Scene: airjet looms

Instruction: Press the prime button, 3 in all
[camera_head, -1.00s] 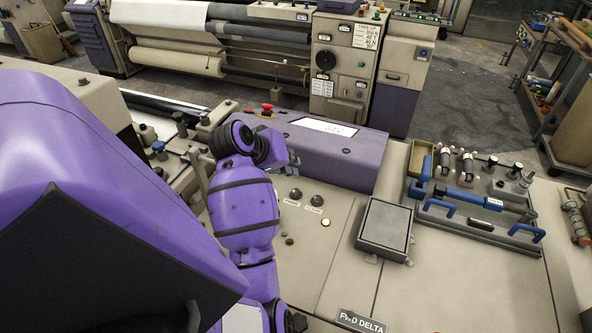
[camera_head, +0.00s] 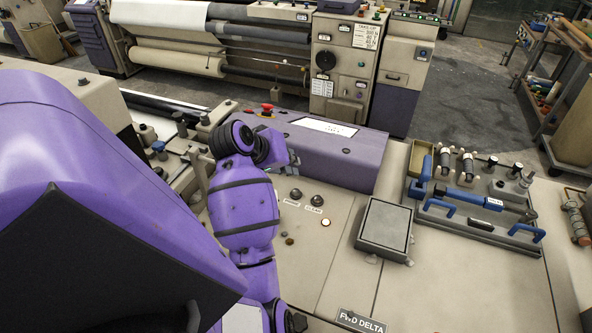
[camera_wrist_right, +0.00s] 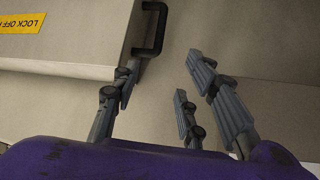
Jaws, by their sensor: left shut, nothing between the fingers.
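Two dark round buttons stand on the beige panel in the head view. The left one, apparently the prime button (camera_head: 295,194), has a small label too blurred to read surely. The right one (camera_head: 317,200) is labelled CLEAR. My left gripper (camera_head: 292,160) is at the end of the purple arm, just above and beyond the prime button in the picture, apart from it. Its fingers are small and partly hidden by the wrist; it is shut and empty. My right gripper (camera_wrist_right: 163,85) shows only in the right wrist view, open and empty, beside a beige box with a black handle (camera_wrist_right: 152,28).
A lit round button (camera_head: 326,222) sits below CLEAR. A purple housing (camera_head: 335,160) with a white display rises behind the buttons, with a red knob (camera_head: 267,108) at its left. A grey square box (camera_head: 384,227) and a tool tray (camera_head: 475,230) lie to the right.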

